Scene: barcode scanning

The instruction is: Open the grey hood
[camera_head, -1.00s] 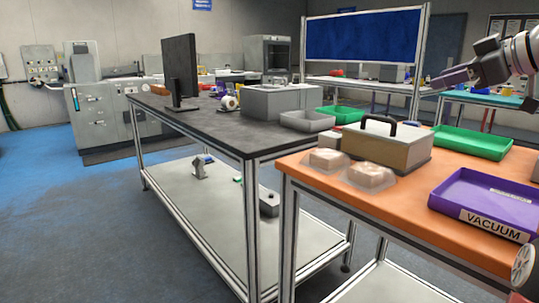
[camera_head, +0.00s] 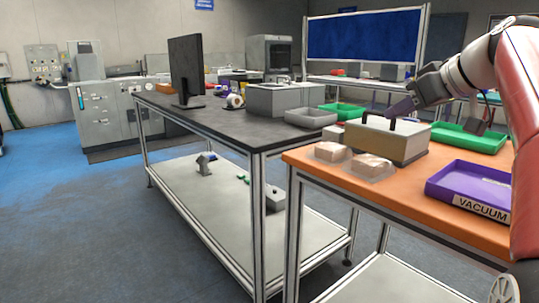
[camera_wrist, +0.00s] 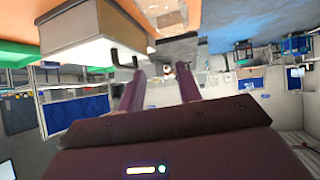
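The grey hood (camera_head: 376,132) is the grey lid with a black handle (camera_head: 394,122) on a box with tan sides, resting shut on the orange table. In the wrist view the box (camera_wrist: 85,35) is at the upper left, turned over in the picture, and its handle (camera_wrist: 118,58) shows near the tip of the left finger. My gripper (camera_head: 393,112) is just above the handle, coming from the right. Its two purple fingers (camera_wrist: 158,78) are apart with nothing between them. Whether a finger touches the handle I cannot tell.
On the orange table (camera_head: 318,180) are two clear-wrapped packs (camera_head: 372,166), a purple VACUUM tray (camera_head: 470,183) and a green tray (camera_head: 468,138). A dark table with a monitor (camera_head: 186,68) and a grey tray (camera_head: 311,117) stands to the left. The front middle of the orange table is clear.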

